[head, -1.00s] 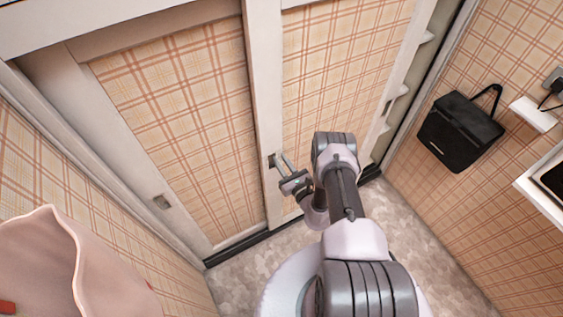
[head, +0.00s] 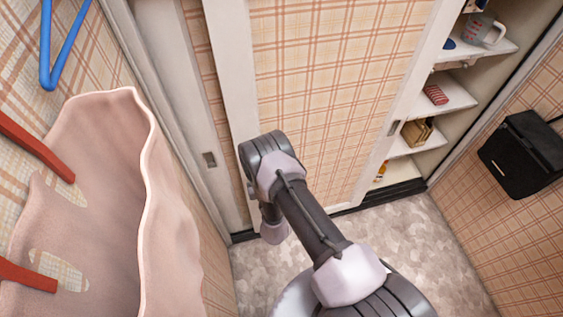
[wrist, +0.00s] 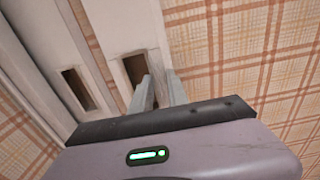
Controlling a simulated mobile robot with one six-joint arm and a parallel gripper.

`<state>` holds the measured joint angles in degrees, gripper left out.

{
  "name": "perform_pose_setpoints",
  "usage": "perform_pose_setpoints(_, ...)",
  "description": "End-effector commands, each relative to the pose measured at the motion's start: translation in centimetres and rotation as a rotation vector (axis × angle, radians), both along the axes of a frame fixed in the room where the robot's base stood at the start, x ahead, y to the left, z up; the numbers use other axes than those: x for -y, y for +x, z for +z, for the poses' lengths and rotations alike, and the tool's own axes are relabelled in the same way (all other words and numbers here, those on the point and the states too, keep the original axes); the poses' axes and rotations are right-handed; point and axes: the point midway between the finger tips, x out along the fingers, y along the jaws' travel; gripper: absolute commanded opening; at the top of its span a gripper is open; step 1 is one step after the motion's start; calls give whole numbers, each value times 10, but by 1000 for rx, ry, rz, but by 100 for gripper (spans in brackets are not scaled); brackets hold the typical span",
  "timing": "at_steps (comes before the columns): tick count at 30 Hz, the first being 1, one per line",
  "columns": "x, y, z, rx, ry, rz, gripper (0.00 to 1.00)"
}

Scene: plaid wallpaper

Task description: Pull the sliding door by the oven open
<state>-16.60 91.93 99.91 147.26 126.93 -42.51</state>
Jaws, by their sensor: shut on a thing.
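The sliding door (head: 330,90) has a plaid panel in a white frame. It stands slid to the left, with open shelves showing at its right. In the wrist view my gripper (wrist: 158,92) is shut at the recessed handle (wrist: 135,68) in the door's white frame (wrist: 128,32). The fingertips reach into the recess, so the exact contact is hidden. In the head view my own arm hides the gripper. A second door with its own recessed handle (head: 209,159) lies behind at the left, mostly overlapped. No oven is clearly visible.
Shelves (head: 462,94) hold a measuring jug (head: 484,30), a red striped item (head: 436,94) and a wooden item (head: 416,132). A black box (head: 522,155) hangs on the right wall. A pink cloth (head: 100,190) hangs close at left. The floor (head: 440,250) is clear.

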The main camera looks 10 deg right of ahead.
Motion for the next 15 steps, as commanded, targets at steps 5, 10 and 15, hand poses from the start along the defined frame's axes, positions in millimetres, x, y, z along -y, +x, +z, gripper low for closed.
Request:
perform_pose_setpoints(5,-30,-3,-3,-3,-1,4,0)
perform_pose_setpoints(10,-44,-4,-2,-4,-2,3,0)
perform_pose_setpoints(15,-48,-4,-1,-3,-1,0,0)
